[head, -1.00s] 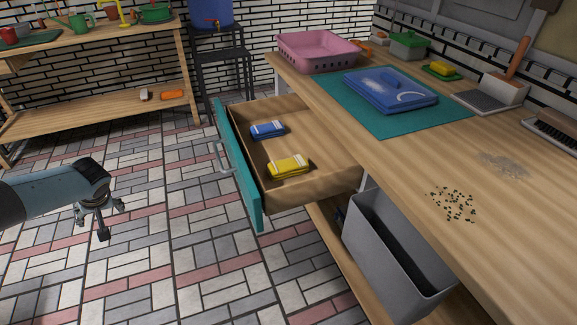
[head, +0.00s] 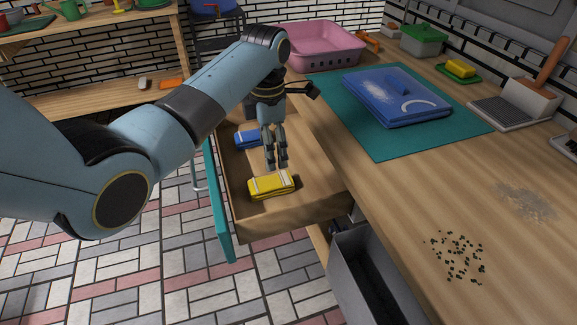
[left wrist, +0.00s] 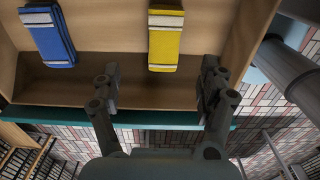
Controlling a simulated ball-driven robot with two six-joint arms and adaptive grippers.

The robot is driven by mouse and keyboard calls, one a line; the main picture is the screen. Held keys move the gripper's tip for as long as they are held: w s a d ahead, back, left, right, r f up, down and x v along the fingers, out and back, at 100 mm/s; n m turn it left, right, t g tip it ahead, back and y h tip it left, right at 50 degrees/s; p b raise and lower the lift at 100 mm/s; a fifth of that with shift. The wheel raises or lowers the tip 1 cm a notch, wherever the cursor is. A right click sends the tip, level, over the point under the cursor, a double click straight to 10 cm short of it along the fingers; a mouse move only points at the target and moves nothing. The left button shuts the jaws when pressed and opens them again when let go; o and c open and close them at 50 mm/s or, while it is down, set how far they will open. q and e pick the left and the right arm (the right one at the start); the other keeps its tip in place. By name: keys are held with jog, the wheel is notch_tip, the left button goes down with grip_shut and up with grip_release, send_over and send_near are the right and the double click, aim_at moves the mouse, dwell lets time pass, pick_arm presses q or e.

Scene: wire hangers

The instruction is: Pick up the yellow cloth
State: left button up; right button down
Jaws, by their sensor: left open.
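The yellow cloth (head: 271,187) is folded, with pale stripes, and lies in the open drawer (head: 300,213) near its right end. It also shows in the left wrist view (left wrist: 164,48), ahead of the fingers. My left gripper (head: 277,166) points down over the drawer, just behind the yellow cloth in the head view. In the left wrist view its fingers (left wrist: 157,78) are spread apart with nothing between them. A folded blue cloth (head: 248,139) lies farther back in the drawer and shows at the upper left of the left wrist view (left wrist: 48,37). My right gripper is not in view.
The drawer's teal front (head: 216,205) stands out from the wooden counter (head: 420,190). On the counter are a pink basket (head: 322,50), a blue folded item (head: 395,98) on a teal mat, and scattered dark bits (head: 457,258). A grey bin (head: 355,275) stands below.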

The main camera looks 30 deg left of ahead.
pick_arm(q)
jog(key=shift+w+d+f, duration=0.2)
jog(key=shift+w, duration=0.1)
jog(key=b, duration=0.2)
send_over(275, 180)
notch_tip(275, 180, down, 4)
jog(key=shift+w+a+f, duration=0.15)
jog(key=shift+f, duration=0.4)
notch_tip(275, 180, down, 5)
jog(key=shift+r+b, duration=0.2)
jog(key=shift+b, duration=0.3)
jog(key=shift+f, duration=0.2)
jog(key=shift+c, duration=2.7)
jog(key=c, duration=0.5)
jog(key=shift+r, duration=0.1)
jog(key=shift+c, duration=0.3)
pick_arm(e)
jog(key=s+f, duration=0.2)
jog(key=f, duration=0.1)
pick_arm(q)
jog(key=shift+r, duration=0.1)
